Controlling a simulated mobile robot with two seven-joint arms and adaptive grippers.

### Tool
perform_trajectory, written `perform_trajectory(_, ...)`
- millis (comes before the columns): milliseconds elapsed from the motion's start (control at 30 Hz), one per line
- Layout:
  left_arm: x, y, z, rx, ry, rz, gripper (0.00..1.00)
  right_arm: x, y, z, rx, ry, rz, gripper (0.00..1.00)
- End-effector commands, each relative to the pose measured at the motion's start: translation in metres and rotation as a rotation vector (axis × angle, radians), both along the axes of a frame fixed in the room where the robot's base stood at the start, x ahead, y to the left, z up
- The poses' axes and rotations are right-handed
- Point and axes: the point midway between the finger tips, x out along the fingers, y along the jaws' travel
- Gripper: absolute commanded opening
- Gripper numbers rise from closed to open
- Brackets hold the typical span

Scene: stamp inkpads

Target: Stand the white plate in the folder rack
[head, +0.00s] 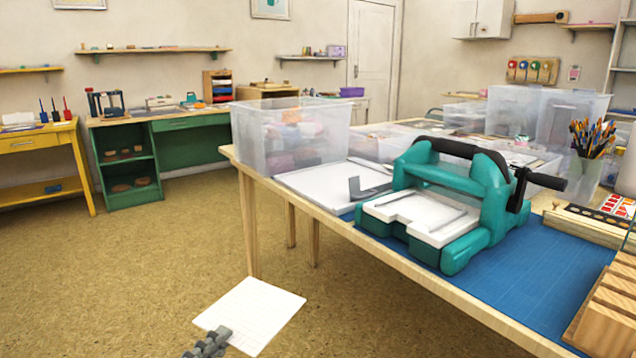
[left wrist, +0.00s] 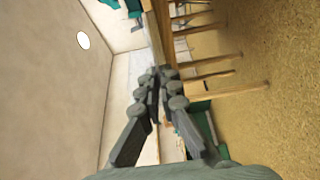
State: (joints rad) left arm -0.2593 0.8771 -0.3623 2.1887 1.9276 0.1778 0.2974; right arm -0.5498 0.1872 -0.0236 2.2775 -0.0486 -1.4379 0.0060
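The white plate (head: 252,314) is a thin square sheet with faint grid lines. It lies nearly flat at the bottom of the head view, with floor behind it. My left gripper (head: 221,335) is at its lower left edge, fingers together on that edge. In the left wrist view the fingertips (left wrist: 158,82) nearly meet, and I cannot make out the plate there. At the lower right a slotted wooden rack (head: 608,322) is cut off by the frame. I cannot tell for sure whether it is the folder rack. My right gripper is out of view.
A long table (head: 424,288) fills the right side, with a teal die-cutting machine (head: 462,258), a blue mat (head: 540,280), a clear bin (head: 290,138) and a cup of pencils (head: 588,170). The floor (head: 110,285) to the left is clear. Yellow and green tables stand behind.

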Motion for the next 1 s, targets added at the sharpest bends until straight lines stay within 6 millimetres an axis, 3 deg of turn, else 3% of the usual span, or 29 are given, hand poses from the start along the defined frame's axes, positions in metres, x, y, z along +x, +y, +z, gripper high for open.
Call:
perform_trajectory(567,-0.044,0.043,-0.082,0.003,0.003,0.199,0.00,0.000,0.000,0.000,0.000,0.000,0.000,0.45)
perform_trajectory(1000,-0.036,-0.015,-0.064,-0.015,0.000,0.318,0.00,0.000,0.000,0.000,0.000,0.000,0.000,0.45)
